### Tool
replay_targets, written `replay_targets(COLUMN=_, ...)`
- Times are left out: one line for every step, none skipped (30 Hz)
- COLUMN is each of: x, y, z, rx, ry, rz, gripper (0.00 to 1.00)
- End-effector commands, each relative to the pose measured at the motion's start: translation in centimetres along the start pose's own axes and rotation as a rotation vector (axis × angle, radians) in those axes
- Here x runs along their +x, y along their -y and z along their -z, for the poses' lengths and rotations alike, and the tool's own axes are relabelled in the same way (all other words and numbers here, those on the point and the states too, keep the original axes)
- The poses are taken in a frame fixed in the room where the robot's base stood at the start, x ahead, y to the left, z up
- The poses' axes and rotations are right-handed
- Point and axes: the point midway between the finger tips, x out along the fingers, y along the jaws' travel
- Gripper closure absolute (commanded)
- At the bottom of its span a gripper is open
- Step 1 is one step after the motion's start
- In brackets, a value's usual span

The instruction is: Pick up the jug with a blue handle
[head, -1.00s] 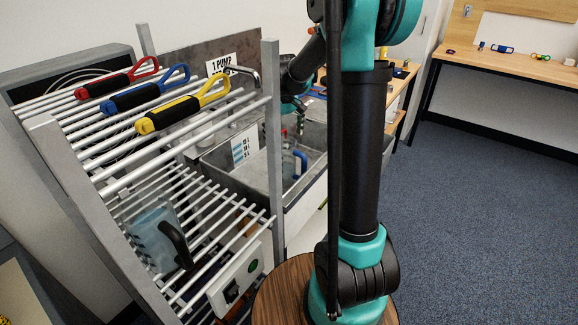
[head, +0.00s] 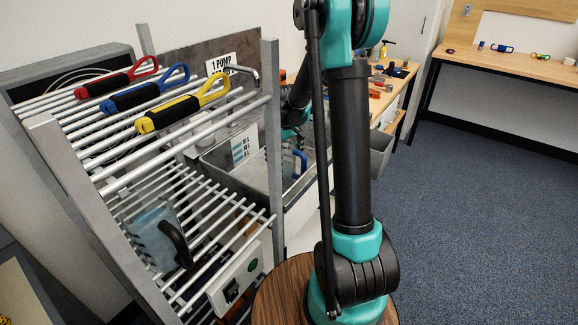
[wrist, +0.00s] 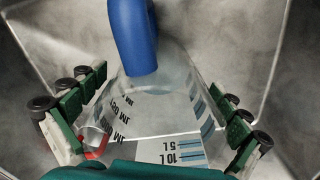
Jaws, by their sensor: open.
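The jug with a blue handle stands in the grey sink (head: 215,161). In the head view its blue handle (head: 301,163) shows inside the basin beside my arm. In the wrist view its clear body with measuring marks (wrist: 140,103) fills the middle, and the blue handle (wrist: 133,36) is at the top centre. My gripper (wrist: 158,88) is open, with one green finger on each side of the jug's clear body. I see gaps between the fingers and the jug. In the head view my gripper is not clearly visible.
A rack of metal bars holds red (head: 117,78), blue (head: 146,91) and yellow-handled tools (head: 184,107) on top. A clear jug with a black handle (head: 164,237) stands on its lower shelf. A label card (wrist: 171,151) and something red (wrist: 95,142) lie near my gripper.

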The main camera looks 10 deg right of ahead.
Motion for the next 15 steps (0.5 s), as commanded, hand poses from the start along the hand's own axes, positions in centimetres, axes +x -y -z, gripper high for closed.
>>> replay_targets(x=-0.01, y=0.0, z=0.0, rx=0.0, ry=0.0, rz=0.0, gripper=0.0)
replay_targets(x=-0.02, y=0.0, z=0.0, rx=0.0, ry=0.0, rz=0.0, gripper=0.0)
replay_targets(x=-0.02, y=0.0, z=0.0, rx=0.0, ry=0.0, rz=0.0, gripper=0.04)
replay_targets(x=-0.02, y=0.0, z=0.0, rx=0.0, ry=0.0, rz=0.0, gripper=0.07)
replay_targets(x=-0.02, y=0.0, z=0.0, rx=0.0, ry=0.0, rz=0.0, gripper=0.11)
replay_targets(x=-0.03, y=0.0, z=0.0, rx=0.0, ry=0.0, rz=0.0, gripper=0.16)
replay_targets(x=-0.03, y=0.0, z=0.0, rx=0.0, ry=0.0, rz=0.0, gripper=0.2)
replay_targets(x=-0.03, y=0.0, z=0.0, rx=0.0, ry=0.0, rz=0.0, gripper=0.24)
replay_targets(x=-0.03, y=0.0, z=0.0, rx=0.0, ry=0.0, rz=0.0, gripper=0.29)
replay_targets(x=-0.03, y=0.0, z=0.0, rx=0.0, ry=0.0, rz=0.0, gripper=0.32)
replay_targets(x=-0.03, y=0.0, z=0.0, rx=0.0, ry=0.0, rz=0.0, gripper=0.36)
replay_targets(x=-0.03, y=0.0, z=0.01, rx=0.0, ry=0.0, rz=0.0, gripper=0.41)
replay_targets(x=-0.03, y=0.0, z=0.0, rx=0.0, ry=0.0, rz=0.0, gripper=0.45)
replay_targets(x=-0.04, y=0.0, z=0.0, rx=0.0, ry=0.0, rz=0.0, gripper=0.48)
replay_targets(x=-0.04, y=0.0, z=0.0, rx=0.0, ry=0.0, rz=0.0, gripper=0.53)
